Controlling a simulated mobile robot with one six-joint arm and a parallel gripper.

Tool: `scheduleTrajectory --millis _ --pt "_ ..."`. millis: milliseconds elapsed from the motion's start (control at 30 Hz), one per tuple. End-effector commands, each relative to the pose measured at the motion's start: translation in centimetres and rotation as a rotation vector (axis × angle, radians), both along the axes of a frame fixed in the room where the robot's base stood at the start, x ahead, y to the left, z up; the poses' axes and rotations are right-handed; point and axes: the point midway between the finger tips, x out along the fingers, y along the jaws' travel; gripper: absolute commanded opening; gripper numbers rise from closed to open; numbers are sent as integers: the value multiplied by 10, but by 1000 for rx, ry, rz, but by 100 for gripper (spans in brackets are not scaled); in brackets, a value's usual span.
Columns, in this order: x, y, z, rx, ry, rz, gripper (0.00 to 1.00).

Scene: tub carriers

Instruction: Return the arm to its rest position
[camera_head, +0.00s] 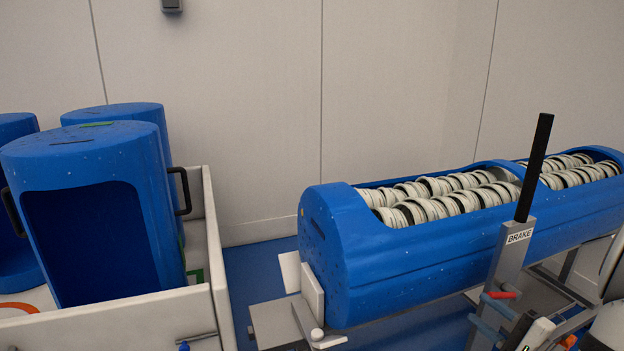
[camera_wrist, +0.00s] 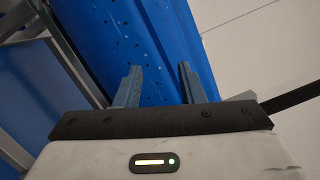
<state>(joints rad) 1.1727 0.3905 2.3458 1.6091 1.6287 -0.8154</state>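My gripper (camera_wrist: 160,68) shows in the wrist view with its two grey-blue fingers apart and nothing between them. The speckled blue side of a tub (camera_wrist: 110,35) fills the view beyond the fingers; I cannot tell how near it is. In the head view, my gripper (camera_head: 491,317) is at the lower right, beside the post marked BRAKE and in front of the lying blue tub (camera_head: 390,270). Part of my arm is cut off by the right edge of the head view.
A brake lever (camera_head: 535,165) with a black handle stands upright close to my gripper. The lying tub holds rows of pale ringed parts (camera_head: 440,205). At left, blue tubs (camera_head: 85,150) stand upright in a white-walled carrier (camera_head: 222,290). A pale wall (camera_head: 250,100) is behind.

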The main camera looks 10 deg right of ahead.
Motion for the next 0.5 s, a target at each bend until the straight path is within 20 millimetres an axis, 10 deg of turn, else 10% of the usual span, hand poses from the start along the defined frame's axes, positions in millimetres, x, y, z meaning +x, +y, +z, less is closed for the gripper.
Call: scheduleTrajectory --millis 33,200,500 --pt "9 32 37 -27 44 105 36" --pt "11 127 87 -141 237 426 36" --pt "-37 235 160 -514 542 843 36"
